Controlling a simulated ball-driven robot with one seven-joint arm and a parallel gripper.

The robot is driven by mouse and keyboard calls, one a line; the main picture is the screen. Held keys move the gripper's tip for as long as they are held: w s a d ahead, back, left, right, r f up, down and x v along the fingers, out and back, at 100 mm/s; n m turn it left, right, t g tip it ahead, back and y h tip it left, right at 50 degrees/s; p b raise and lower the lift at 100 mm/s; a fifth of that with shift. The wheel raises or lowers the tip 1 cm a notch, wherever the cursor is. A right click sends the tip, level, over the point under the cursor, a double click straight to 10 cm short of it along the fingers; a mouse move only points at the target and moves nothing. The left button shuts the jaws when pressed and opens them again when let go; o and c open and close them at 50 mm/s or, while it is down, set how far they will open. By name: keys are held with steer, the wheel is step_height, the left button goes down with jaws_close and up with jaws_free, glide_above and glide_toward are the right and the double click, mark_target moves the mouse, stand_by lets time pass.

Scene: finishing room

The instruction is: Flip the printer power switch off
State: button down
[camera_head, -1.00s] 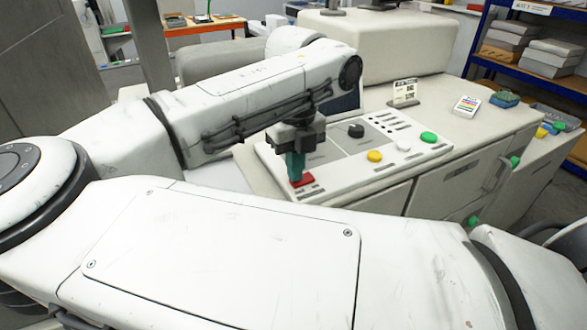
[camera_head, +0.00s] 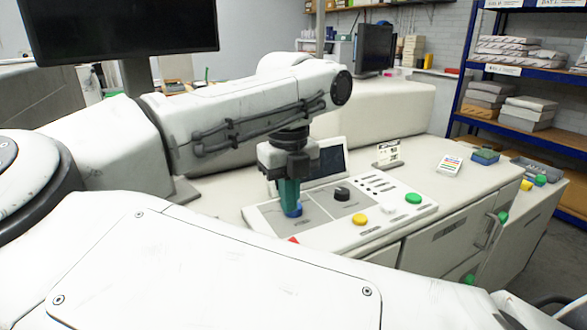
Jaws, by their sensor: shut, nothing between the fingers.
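The printer's control panel (camera_head: 320,226) lies on the cream machine top. A red switch (camera_head: 293,239) shows only in part at the panel's front left, its lower side hidden by my arm; its on or off position cannot be told. My gripper (camera_head: 290,204) is shut and empty, with teal fingers pointing down behind the red switch, apart from it in the picture. A blue piece (camera_head: 294,211) shows at the fingertips; I cannot tell whether it belongs to the panel or whether the fingers touch it.
The panel also has a black knob (camera_head: 342,194), a yellow button (camera_head: 360,220) and a green button (camera_head: 413,198). A dark screen (camera_head: 325,165) stands behind it. A small sign (camera_head: 388,154) and a card (camera_head: 450,164) stand on the cream top. Blue shelving (camera_head: 480,55) is at right.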

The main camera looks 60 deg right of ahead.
step_height(320, 180, up, 7)
steer(key=shift+f+b, duration=0.15)
steer(key=shift+b, duration=0.2)
steer(key=shift+a, duration=0.1)
stand_by(0.4)
